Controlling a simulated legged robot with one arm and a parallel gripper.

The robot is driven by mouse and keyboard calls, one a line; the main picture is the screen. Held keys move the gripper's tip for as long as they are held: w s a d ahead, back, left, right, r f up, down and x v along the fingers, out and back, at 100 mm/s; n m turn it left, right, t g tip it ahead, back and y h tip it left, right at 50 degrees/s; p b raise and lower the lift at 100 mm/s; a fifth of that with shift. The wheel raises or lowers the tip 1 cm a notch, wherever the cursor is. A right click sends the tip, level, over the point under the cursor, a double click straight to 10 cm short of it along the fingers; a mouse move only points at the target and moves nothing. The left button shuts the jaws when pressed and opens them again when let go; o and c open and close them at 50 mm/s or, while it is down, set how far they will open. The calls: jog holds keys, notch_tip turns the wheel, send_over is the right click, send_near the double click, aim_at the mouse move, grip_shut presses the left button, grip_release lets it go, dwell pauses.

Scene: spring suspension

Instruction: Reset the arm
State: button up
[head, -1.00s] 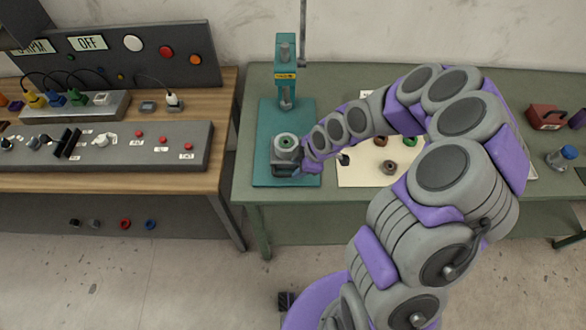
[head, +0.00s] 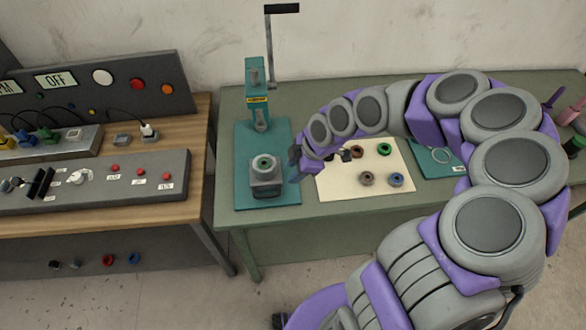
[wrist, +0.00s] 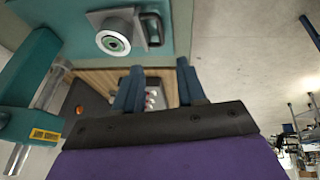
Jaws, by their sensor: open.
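My gripper (head: 299,163) is just right of the grey cylindrical fixture (head: 265,175) on the teal press base, with a gap between them. In the wrist view my gripper (wrist: 157,87) shows two blue fingers spread apart with nothing between them. The fixture (wrist: 116,38) appears there beyond the fingers, with a green ring in its top and a handle at its side. The teal press (head: 257,105) with its black-handled lever stands behind the fixture. My arm stretches across the right of the head view and hides part of the green table.
A cream sheet (head: 340,187) holds several coloured rings right of the press. A teal mat (head: 428,150) lies farther right. A wooden bench with a grey control panel (head: 95,182) stands left, with a gap between it and the green table (head: 310,217).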

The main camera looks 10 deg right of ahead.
dwell(0.4)
jog(key=s+d+r+m+g+h+b, duration=0.1)
jog(key=s+d+r+m, duration=0.1)
jog(key=s+m, duration=0.4)
jog(key=s+d+r+m+g+h+b, duration=0.1)
jog(key=s+m, duration=0.5)
jog(key=s, duration=0.7)
jog(key=s+d+r+m+g+h+b, duration=0.1)
jog(key=s+r+m, duration=0.4)
jog(key=s, duration=0.5)
jog(key=shift+s+d+r+m+g+h+b, duration=0.15)
jog(key=shift+d+r+m+g+h+b, duration=0.25)
jog(key=shift+d+m+h, duration=0.35)
jog(key=shift+d, duration=0.15)
